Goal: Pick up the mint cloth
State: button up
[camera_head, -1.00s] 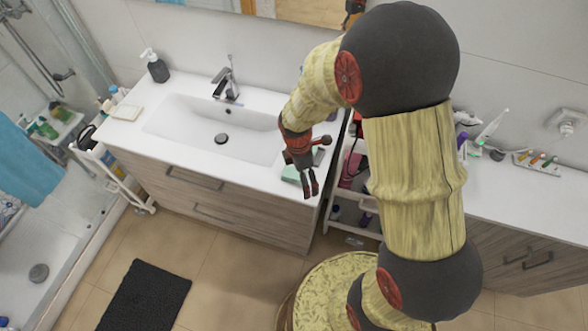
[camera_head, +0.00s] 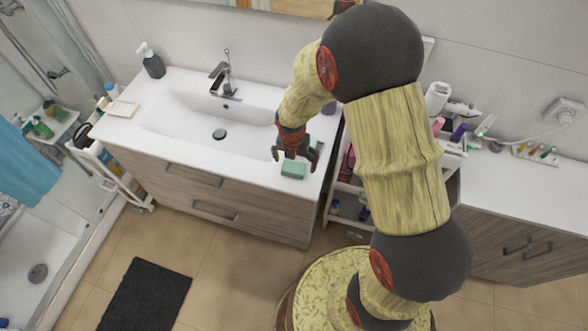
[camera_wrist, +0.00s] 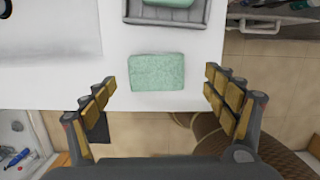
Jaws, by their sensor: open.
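The mint cloth (camera_head: 293,169) is a small folded rectangle lying flat on the white counter, near its front right corner. In the wrist view the cloth (camera_wrist: 157,72) is a pale green speckled block close to the counter's edge. My gripper (camera_head: 296,156) is above and slightly behind the cloth in the head view. In the wrist view my gripper (camera_wrist: 160,95) is open and empty, its fingers spread wide to either side of the cloth and not touching it.
A grey tray (camera_wrist: 150,14) holding a mint-coloured item lies just beyond the cloth. The sink basin (camera_head: 215,125) is to the left. A white cart (camera_head: 350,205) with bottles stands in the gap right of the counter. A soap dispenser (camera_head: 152,64) stands at the back left.

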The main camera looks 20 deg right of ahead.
aim_at(294, 166)
jog(key=f, duration=0.4)
jog(key=shift+w+f+b, duration=0.15)
jog(key=shift+w+b, duration=0.25)
jog(key=shift+c, duration=1.1)
jog(key=c, duration=1)
